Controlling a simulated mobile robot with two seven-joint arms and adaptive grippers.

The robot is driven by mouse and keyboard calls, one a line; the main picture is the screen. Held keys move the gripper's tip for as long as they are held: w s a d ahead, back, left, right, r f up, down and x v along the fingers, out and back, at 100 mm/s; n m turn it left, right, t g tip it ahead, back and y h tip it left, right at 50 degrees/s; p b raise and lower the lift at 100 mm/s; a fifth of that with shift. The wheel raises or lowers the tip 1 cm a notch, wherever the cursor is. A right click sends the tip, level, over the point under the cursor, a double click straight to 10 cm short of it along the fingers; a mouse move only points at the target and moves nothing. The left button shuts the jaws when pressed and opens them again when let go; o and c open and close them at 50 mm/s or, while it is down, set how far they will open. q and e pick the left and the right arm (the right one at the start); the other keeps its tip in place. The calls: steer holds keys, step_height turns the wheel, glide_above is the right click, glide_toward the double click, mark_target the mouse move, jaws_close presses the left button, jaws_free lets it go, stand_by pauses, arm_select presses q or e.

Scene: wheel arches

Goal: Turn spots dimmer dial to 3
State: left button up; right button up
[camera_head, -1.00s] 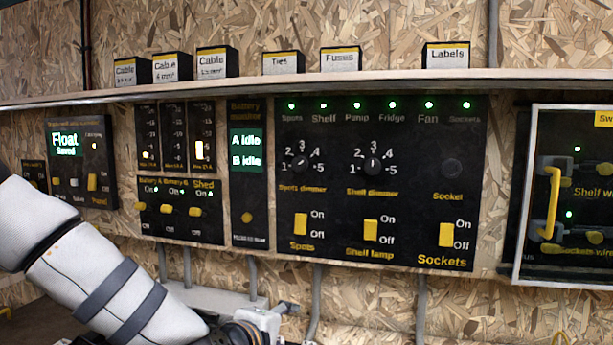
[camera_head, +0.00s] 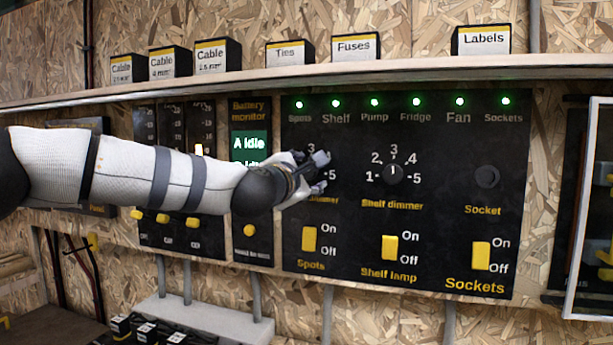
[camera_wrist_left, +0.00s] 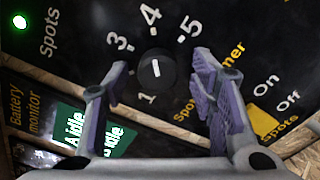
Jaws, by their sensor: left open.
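The spots dimmer dial (camera_wrist_left: 153,67) is a round black knob with a white line, seen in the left wrist view with 1, 3, 4 and 5 around it. The line runs roughly between 1 and 4; I cannot tell which end points. The 2 is hidden behind a finger. My left gripper (camera_wrist_left: 160,60) is open, its fingers on either side of the dial in this view; I see no contact. In the head view my left gripper (camera_head: 321,172) is in front of the dial and hides it. My right gripper is not in view.
The shelf dimmer dial (camera_head: 394,174) is right of my gripper. Below are the yellow spots switch (camera_head: 309,239) and shelf lamp switch (camera_head: 390,247). A shelf edge (camera_head: 400,75) with labelled boxes runs above the panel. The battery monitor (camera_head: 250,145) is partly covered by my arm.

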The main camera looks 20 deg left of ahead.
arm_select(q)
steer(key=shift+w+r, duration=0.1)
steer(key=c, duration=1.1)
steer(key=shift+c, duration=0.2)
steer(key=shift+n, duration=0.3)
steer(key=n, duration=0.4)
steer(key=shift+f+n, duration=0.2)
steer(key=shift+n, duration=0.1)
steer(key=shift+n+b, duration=0.65)
steer(key=shift+n, duration=1.55)
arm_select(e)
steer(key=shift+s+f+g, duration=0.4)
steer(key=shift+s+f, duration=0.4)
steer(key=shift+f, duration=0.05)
arm_select(q)
steer(key=shift+r, duration=0.1)
